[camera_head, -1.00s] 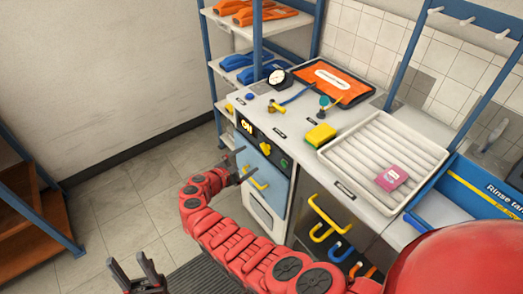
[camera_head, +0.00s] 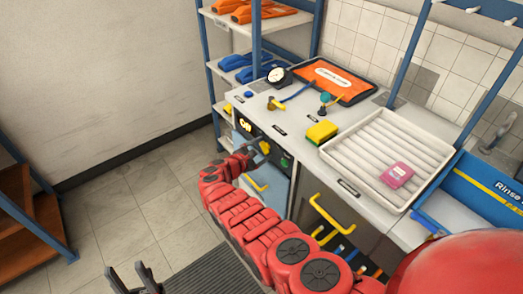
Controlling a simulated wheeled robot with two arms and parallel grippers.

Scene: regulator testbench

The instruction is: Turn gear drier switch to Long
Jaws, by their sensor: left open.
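The drier's black control panel (camera_head: 273,137) is on the front of the bench, above a light blue door. It has a lit yellow "ON" sign (camera_head: 246,123), a yellow knob (camera_head: 265,147) and a green knob (camera_head: 285,162). I cannot tell which knob is the drier switch or read its setting. My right gripper (camera_head: 256,151) is at the panel, close to the yellow knob. Its fingers are small and partly hidden by the red wrist, so contact and jaw state are unclear. My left gripper (camera_head: 136,279) is open and empty at the bottom left, over the floor.
Yellow handles are on the blue door (camera_head: 257,183) and the drawer to its right (camera_head: 334,212).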

